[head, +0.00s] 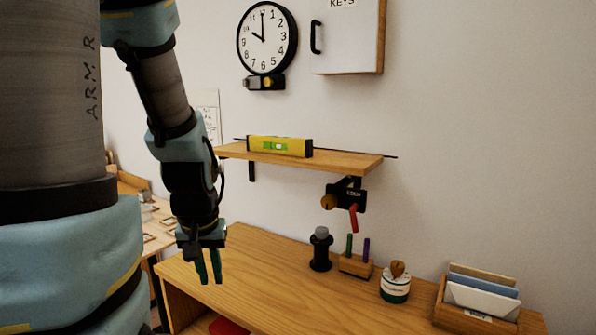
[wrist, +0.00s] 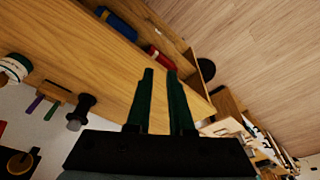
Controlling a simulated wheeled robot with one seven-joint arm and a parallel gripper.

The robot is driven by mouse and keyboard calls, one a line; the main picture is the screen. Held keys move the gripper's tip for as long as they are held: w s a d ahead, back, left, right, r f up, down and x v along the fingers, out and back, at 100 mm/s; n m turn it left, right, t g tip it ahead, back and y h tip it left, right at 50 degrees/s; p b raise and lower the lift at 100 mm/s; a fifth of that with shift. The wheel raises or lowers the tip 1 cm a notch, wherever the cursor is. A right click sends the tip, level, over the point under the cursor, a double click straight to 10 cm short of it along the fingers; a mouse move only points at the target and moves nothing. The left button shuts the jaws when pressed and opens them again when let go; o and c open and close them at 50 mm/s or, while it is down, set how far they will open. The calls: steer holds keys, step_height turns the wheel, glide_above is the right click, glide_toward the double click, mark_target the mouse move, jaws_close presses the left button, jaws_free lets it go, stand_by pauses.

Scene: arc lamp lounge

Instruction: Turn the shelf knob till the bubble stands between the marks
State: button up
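A yellow spirit level (head: 293,147) lies on the wooden wall shelf (head: 345,161) in the head view. Its green vial (head: 275,146) shows, but the bubble and marks are too small to place. Under the shelf's right part is a black bracket (head: 347,192) with a round brown wooden knob (head: 328,202) at its left and a red handle (head: 354,218) hanging below. The knob also shows at the wrist view's lower left (wrist: 20,162). My gripper (head: 211,281) points down, left of and below the knob, well apart from it. Its green fingers (wrist: 160,72) are apart and empty.
Below the shelf, the wooden cabinet top (head: 260,262) carries a black post (head: 320,250), a pen block (head: 356,265), a white jar (head: 395,285) and a letter holder (head: 470,318). A clock (head: 267,38) and key cabinet (head: 345,35) hang above. The cabinet top's left part is clear.

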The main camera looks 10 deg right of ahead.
mark_target(327, 204)
steer(key=o, duration=0.3)
steer(key=w+d+f+t+b, duration=0.2)
steer(key=w+d+t+b, duration=0.1)
steer(key=w, duration=0.3)
steer(key=shift+w+f+t+h+b, duration=0.2)
steer(key=shift+f+t+h+b, duration=0.15)
steer(key=shift+b, duration=0.35)
steer(key=o, duration=0.3)
steer(key=w+d+r+t+h+b, duration=0.1)
steer(key=w+d+t+h+b, duration=0.2)
steer(key=w+d+b, duration=0.1)
steer(key=shift+w+d+m+b, duration=0.35)
steer(key=shift+w+d, duration=0.2)
steer(key=shift+d, duration=0.55)
steer(key=o, duration=0.3)
steer(key=d+r+t+h+b, duration=0.3)
steer(key=d+h+b, duration=0.1)
steer(key=d, duration=0.2)
steer(key=shift+w+d+m, duration=0.35)
steer(key=shift+w, duration=0.1)
steer(key=d+r+h, duration=0.1)
steer(key=s+d+r+h+b, duration=0.1)
steer(key=d+h, duration=0.1)
steer(key=s+d+r+m+h+b, duration=0.1)
steer(key=d+r+h, duration=0.1)
steer(key=shift+s+d+t, duration=0.25)
steer(key=p+x, duration=0.1)
steer(key=x, duration=0.9)
steer(key=shift+w+d+p, duration=0.25)
steer(key=shift+p, duration=0.1)
